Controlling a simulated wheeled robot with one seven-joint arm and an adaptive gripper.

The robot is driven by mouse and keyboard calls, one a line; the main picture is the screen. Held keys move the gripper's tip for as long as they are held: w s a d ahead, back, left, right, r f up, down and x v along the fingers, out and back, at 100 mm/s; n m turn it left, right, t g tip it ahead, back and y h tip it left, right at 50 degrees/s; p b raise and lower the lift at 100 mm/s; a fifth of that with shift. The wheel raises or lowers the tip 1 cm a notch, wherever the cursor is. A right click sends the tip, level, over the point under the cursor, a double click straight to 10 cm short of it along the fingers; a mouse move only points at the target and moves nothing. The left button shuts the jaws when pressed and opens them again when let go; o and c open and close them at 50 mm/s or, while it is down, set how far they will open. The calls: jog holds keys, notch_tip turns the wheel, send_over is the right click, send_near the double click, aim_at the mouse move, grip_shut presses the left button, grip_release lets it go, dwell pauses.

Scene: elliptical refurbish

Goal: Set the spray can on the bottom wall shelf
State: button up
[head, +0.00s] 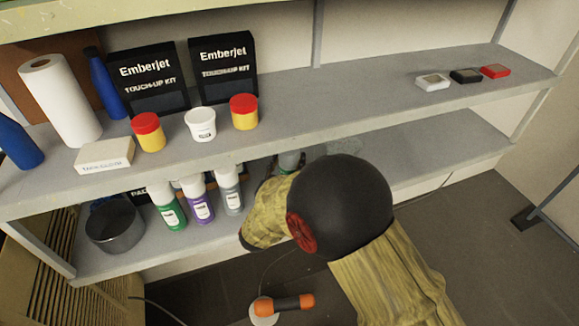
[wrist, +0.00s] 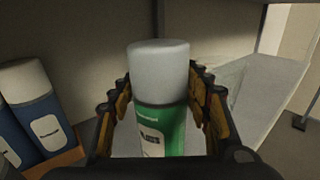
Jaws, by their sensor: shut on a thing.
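A green spray can (wrist: 160,125) with a pale grey cap stands upright between the fingers of my gripper (wrist: 162,125), which is shut on it. In the head view the can (head: 289,162) is mostly hidden by the upper shelf edge and my arm, and my gripper (head: 282,166) reaches in over the bottom wall shelf (head: 440,150). I cannot tell whether the can's base touches the shelf. Three other spray cans, green (head: 169,207), purple (head: 197,200) and grey (head: 228,190), stand in a row left of my gripper on the bottom shelf.
The upper shelf (head: 330,100) lies close above my gripper. Blue cans (wrist: 35,110) stand left of the held can in the wrist view. A dark round pot (head: 114,225) sits at the bottom shelf's left. The bottom shelf is bare to the right. An orange-ended tool (head: 285,304) is below.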

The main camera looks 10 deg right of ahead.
jog(key=shift+w+f+b, duration=0.25)
jog(key=shift+f+b, duration=0.1)
jog(key=shift+f, duration=0.75)
jog(key=o, duration=1.5)
jog(key=shift+o, duration=0.3)
jog(key=shift+r, duration=0.15)
jog(key=shift+s+a, duration=0.1)
jog(key=shift+s, duration=0.2)
jog(key=p+v, duration=0.2)
jog(key=v, duration=0.9)
jog(key=shift+s, duration=0.25)
